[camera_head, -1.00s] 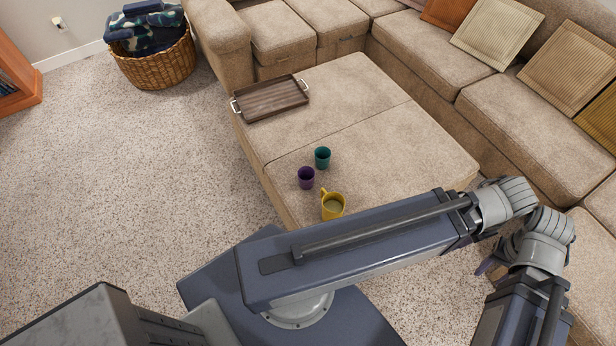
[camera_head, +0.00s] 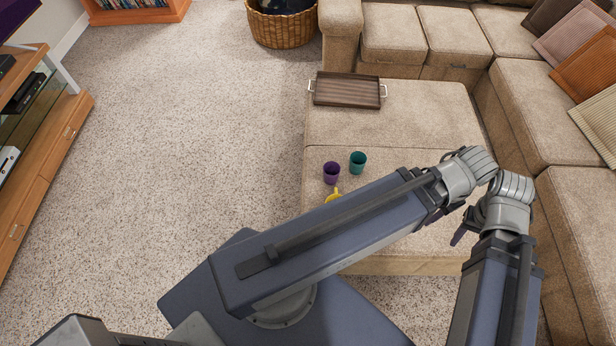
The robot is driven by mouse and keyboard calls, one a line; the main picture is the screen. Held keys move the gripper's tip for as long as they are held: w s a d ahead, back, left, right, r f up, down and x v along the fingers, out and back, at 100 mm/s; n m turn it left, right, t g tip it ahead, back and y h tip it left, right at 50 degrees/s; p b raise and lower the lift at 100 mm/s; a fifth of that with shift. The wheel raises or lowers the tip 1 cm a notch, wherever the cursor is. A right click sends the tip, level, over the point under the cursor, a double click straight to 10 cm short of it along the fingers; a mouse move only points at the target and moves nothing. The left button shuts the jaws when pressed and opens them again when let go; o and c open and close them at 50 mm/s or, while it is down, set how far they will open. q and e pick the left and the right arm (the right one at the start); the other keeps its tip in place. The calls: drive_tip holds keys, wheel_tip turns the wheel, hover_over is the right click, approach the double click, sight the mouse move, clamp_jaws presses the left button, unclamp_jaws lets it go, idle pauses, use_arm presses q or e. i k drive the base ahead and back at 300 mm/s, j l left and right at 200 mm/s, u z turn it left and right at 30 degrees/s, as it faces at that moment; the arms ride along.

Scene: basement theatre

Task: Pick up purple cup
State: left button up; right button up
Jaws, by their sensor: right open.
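The purple cup (camera_head: 332,174) stands upright on the beige ottoman (camera_head: 405,112), near its left edge. A teal cup (camera_head: 358,163) stands close to its right. A yellow mug (camera_head: 332,196) is just in front of it, mostly hidden behind my arm. My right gripper (camera_head: 450,226) shows only in part, as dark fingertips by my arm links. It is open, over the front right of the ottoman and well to the right of the purple cup, apart from it. My left gripper does not show.
A wooden tray (camera_head: 347,91) with handles lies at the ottoman's far side. A sectional sofa (camera_head: 555,130) borders the ottoman behind and right. A wicker basket (camera_head: 283,26) stands at the back. A wooden TV stand (camera_head: 50,150) is at far left. Open carpet (camera_head: 190,130) lies left of the ottoman.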

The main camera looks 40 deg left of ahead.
sight(332, 171)
drive_tip(key=i+l+u, duration=0.15)
drive_tip(key=l+u, duration=0.15)
drive_tip(key=l, duration=0.15)
drive_tip(key=i+l+u, duration=0.15)
drive_tip(key=l+u, duration=0.5)
drive_tip(key=l, duration=0.25)
